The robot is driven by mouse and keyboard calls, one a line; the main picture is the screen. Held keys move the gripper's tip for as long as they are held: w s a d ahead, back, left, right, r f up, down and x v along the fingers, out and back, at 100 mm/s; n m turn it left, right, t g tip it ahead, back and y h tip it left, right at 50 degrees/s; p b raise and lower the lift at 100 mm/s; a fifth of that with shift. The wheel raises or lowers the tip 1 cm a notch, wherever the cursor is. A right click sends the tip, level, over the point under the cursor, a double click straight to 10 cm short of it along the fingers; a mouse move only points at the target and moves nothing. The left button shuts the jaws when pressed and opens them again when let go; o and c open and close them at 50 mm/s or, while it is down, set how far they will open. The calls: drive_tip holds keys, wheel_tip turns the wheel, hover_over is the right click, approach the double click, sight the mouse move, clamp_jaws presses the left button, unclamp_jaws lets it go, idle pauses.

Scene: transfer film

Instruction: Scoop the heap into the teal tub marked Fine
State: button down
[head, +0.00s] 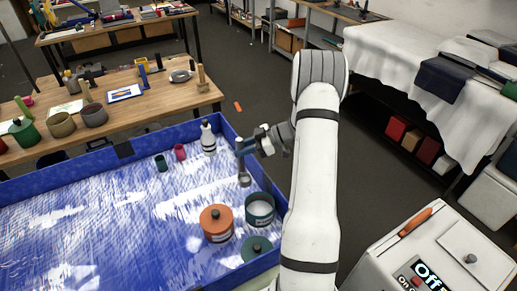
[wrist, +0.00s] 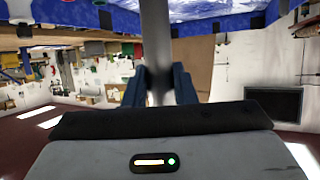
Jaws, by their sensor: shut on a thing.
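My gripper (head: 250,146) is shut on a grey scoop (head: 244,178), held upright with its bowl end down, above the right side of the blue-walled tray (head: 60,176). In the wrist view the scoop's grey handle (wrist: 157,45) stands between the two blue fingers (wrist: 162,85). An open teal tub (head: 260,217) with pale stuff inside stands below and right of the scoop. An orange tub (head: 216,228) with its lid on stands to its left; their label text is too small to read. I cannot make out a distinct heap among the white streaks on the tray floor.
A teal lid (head: 257,249) lies in front of the teal tub. A white bottle (head: 208,140), a red cup (head: 180,152) and a dark teal cup (head: 161,163) stand near the tray's far wall. The tray's left part is clear. A wooden table (head: 150,103) stands behind.

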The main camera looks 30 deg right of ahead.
drive_tip(key=shift+s+d+f+n+g, duration=1)
drive_tip(key=shift+s+d+f+g, duration=0.1)
drive_tip(key=shift+s+d+f, duration=1.15)
drive_tip(key=a+h, duration=0.1)
drive_tip(key=s+a+n+t+h+b, duration=0.1)
drive_tip(key=s+a+n+h, duration=0.1)
drive_tip(key=a, duration=0.1)
drive_tip(key=shift+s+a+r+b, duration=0.1)
drive_tip(key=shift+r+b, duration=0.05)
drive_tip(key=shift+b, duration=0.2)
drive_tip(key=shift+a, duration=0.1)
drive_tip(key=shift+s+a+t+b, duration=0.2)
drive_tip(key=shift+t+b, duration=0.1)
drive_tip(key=shift+b, duration=0.5)
drive_tip(key=shift+s+a+n+h+b, duration=0.4)
drive_tip(key=shift+h+b, duration=0.3)
drive_tip(key=shift+b, duration=0.8)
drive_tip(key=shift+s+a+f+n+t+h+b, duration=0.2)
drive_tip(key=shift+s+a+f+t+h+b, duration=0.25)
drive_tip(key=shift+b, duration=1.2)
drive_tip(key=shift+s+a+f+n+t+h+b, duration=0.15)
drive_tip(key=shift+a+h+b, duration=0.35)
drive_tip(key=shift+b, duration=1.15)
